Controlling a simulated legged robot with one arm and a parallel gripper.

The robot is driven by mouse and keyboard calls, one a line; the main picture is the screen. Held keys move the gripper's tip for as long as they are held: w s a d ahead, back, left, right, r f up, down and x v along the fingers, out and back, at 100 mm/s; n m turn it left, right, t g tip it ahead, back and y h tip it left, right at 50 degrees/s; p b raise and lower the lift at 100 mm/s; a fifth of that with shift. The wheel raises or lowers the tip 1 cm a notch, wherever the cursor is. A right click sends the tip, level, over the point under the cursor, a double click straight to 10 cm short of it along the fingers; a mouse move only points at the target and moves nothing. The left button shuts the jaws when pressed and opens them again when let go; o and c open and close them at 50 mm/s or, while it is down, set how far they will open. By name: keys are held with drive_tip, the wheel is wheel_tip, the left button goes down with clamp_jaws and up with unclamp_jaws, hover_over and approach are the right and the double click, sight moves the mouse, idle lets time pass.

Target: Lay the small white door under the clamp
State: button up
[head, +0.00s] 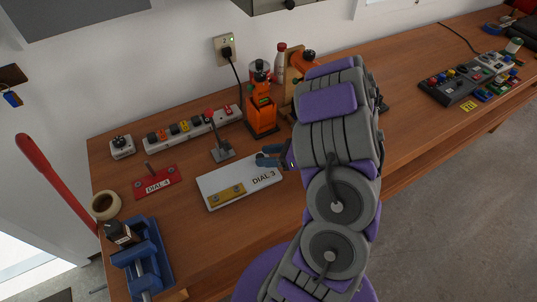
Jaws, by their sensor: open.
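A flat white panel (225,178), the likeliest small white door, lies on the wooden workbench. It bears a "DIAL 3" label and a yellow plate (227,195). My gripper (267,157) is open at the panel's upper right corner, its blue-grey fingertips close to the edge. I cannot tell whether they touch it. A blue vise-like clamp (150,262) stands at the bench's front left corner. A grey piece with an upright lever (222,151) stands just behind the panel; I cannot tell whether this is the clamp. My arm hides the bench to the right.
A red "DIAL 4" plate (157,181) and a tape roll (105,205) lie left of the panel. A switch strip (190,128), an orange device (262,110) and bottles stand behind. Control boxes (447,90) sit far right. Bare wood lies in front of the panel.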

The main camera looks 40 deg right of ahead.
drive_tip(key=shift+r, duration=0.1)
drive_tip(key=p+v, duration=0.2)
drive_tip(key=v, duration=0.5)
drive_tip(key=shift+s+r, duration=0.15)
drive_tip(key=shift+r, duration=0.1)
drive_tip(key=s+a+r+n+g, duration=0.1)
drive_tip(key=a+r+n+g, duration=0.3)
drive_tip(key=a, duration=0.3)
drive_tip(key=s+a+r+n+g+y, duration=0.1)
drive_tip(key=a+n+g, duration=0.2)
drive_tip(key=a+n, duration=0.3)
drive_tip(key=s+a+r+n+g, duration=0.1)
drive_tip(key=a+r+n+g, duration=0.25)
drive_tip(key=a, duration=0.45)
drive_tip(key=s+a+r+n+g+h, duration=0.2)
drive_tip(key=s+a+r+n+h, duration=0.3)
drive_tip(key=n, duration=1.3)
drive_tip(key=s+h, duration=0.3)
drive_tip(key=s, duration=0.3)
drive_tip(key=shift+a+h, duration=0.2)
drive_tip(key=shift+h, duration=0.2)
drive_tip(key=shift+s+r+g, duration=0.1)
drive_tip(key=shift+s+g, duration=0.05)
drive_tip(key=shift+g, duration=0.1)
